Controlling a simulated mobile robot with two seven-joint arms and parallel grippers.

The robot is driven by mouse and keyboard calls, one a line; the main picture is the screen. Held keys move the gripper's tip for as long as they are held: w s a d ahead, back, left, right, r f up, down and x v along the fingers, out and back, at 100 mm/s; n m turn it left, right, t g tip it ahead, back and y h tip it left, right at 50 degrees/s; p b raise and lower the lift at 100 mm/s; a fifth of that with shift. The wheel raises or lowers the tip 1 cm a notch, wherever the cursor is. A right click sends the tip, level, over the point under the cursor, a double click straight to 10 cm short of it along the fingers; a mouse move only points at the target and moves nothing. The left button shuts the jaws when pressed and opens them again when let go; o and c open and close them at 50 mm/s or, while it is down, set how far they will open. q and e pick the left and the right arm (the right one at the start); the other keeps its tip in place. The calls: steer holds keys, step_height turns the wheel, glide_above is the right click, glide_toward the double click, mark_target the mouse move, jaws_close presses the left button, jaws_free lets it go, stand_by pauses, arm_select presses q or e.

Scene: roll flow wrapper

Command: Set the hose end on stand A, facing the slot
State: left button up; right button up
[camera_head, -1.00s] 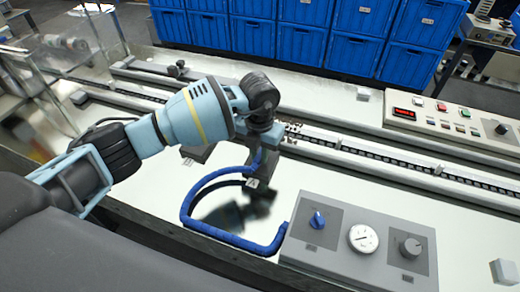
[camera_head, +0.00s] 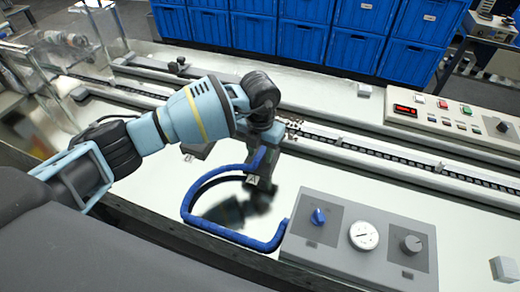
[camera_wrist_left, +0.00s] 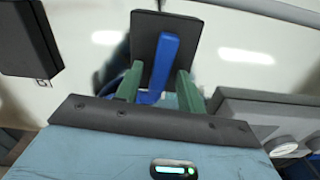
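The blue hose (camera_head: 187,206) loops over the bench from the grey control box to stand A (camera_head: 252,180), whose letter label shows. In the left wrist view the hose end (camera_wrist_left: 164,58) lies over the dark plate of stand A (camera_wrist_left: 146,30). My left gripper (camera_head: 262,152) is low over the stand. In the wrist view its green fingers (camera_wrist_left: 160,82) stand apart on either side of the hose, with a gap visible at the left finger. Contact at the right finger is unclear. The slot cannot be made out. My right gripper is out of view.
The grey control box (camera_head: 337,262) with knobs and a gauge stands just right of the hose. A second dark stand (camera_wrist_left: 28,38) is left of stand A. The conveyor track (camera_head: 385,152) runs behind, with blue crates (camera_head: 304,45) at the back.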

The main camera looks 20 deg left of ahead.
arm_select(q)
steer(key=shift+o, duration=0.2)
steer(key=shift+r, duration=0.1)
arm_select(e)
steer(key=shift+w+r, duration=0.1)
arm_select(q)
steer(key=shift+r, duration=0.35)
step_height(320, 180, up, 6)
steer(key=shift+r, duration=0.45)
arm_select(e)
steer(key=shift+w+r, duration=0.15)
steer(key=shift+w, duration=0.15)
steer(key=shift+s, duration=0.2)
